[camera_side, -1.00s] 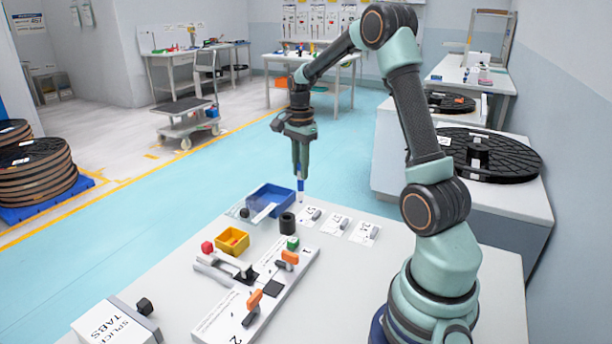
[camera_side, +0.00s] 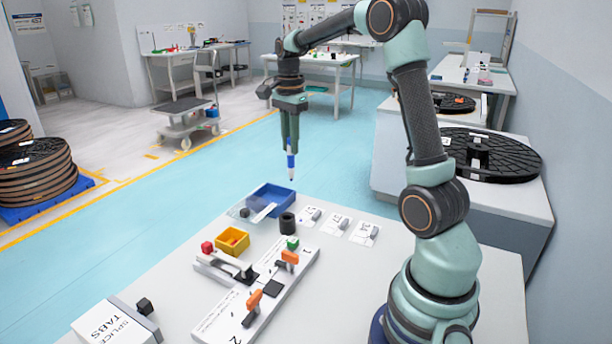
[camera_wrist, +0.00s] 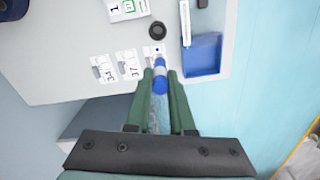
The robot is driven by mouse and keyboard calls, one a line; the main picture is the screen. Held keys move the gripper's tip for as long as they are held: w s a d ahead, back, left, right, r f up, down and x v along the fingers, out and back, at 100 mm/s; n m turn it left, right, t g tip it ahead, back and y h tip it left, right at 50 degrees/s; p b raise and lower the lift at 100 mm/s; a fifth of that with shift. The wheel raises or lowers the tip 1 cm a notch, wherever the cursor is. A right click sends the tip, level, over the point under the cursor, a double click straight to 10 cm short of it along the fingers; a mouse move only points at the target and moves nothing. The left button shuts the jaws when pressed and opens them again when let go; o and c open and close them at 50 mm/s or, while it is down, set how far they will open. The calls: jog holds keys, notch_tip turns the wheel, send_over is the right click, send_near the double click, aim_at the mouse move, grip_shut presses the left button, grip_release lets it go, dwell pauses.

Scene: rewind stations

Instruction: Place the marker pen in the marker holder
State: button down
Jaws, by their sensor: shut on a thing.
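My gripper (camera_side: 290,148) is shut on the marker pen (camera_side: 291,168), which is blue with a white lower end. The pen hangs roughly upright in the air, beyond the table's far edge in the side view and above the blue tray in that picture. In the wrist view the pen's blue body (camera_wrist: 160,82) shows between the fingertips of my gripper (camera_wrist: 160,76). A short black round cup, which looks like the marker holder (camera_side: 287,223), stands on the table apart from the pen. In the wrist view the holder (camera_wrist: 157,31) shows a dark opening and looks empty.
A blue tray (camera_side: 281,204) stands at the table's far edge with a pale strip by it. White cards (camera_side: 336,223) lie right of the holder.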

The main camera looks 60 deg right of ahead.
notch_tip(320, 180, up, 6)
jog(key=a+f, duration=0.1)
jog(key=a, duration=0.2)
notch_tip(320, 180, down, 19)
jog(key=shift+d+f, duration=0.1)
dwell(0.3)
jog(key=c, duration=0.8)
grip_release()
